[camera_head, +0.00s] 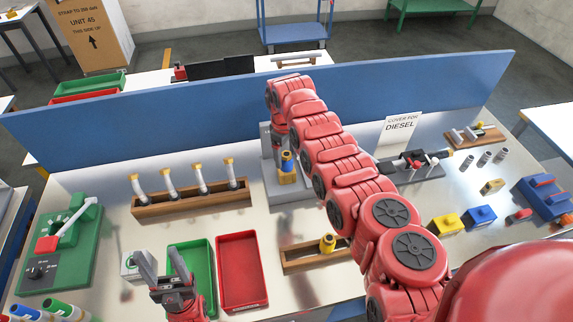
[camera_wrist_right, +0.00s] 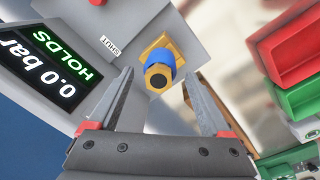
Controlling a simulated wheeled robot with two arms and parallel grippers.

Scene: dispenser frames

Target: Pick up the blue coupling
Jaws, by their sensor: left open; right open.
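The blue coupling (camera_head: 287,161), a blue collar with brass parts, stands on a grey test fixture (camera_head: 289,190) at the back middle. In the right wrist view the blue coupling (camera_wrist_right: 159,70) shows its brass end with a dark bore. My right gripper (camera_wrist_right: 159,76) is open, with its fingertips on either side of the coupling in that view; contact cannot be told. In the head view my right arm covers part of the fixture. My left gripper (camera_head: 163,266) is open and empty at the front left, beside the green tray.
A red tray (camera_head: 264,270) and a green tray (camera_head: 210,250) lie at the front. A wooden rack (camera_head: 190,203) holds several yellow-tipped pieces. A wooden holder (camera_head: 300,262) carries a yellow-topped piece. The fixture's display (camera_wrist_right: 52,60) reads "0.0 bar HOLDS". A blue panel (camera_head: 150,135) runs behind.

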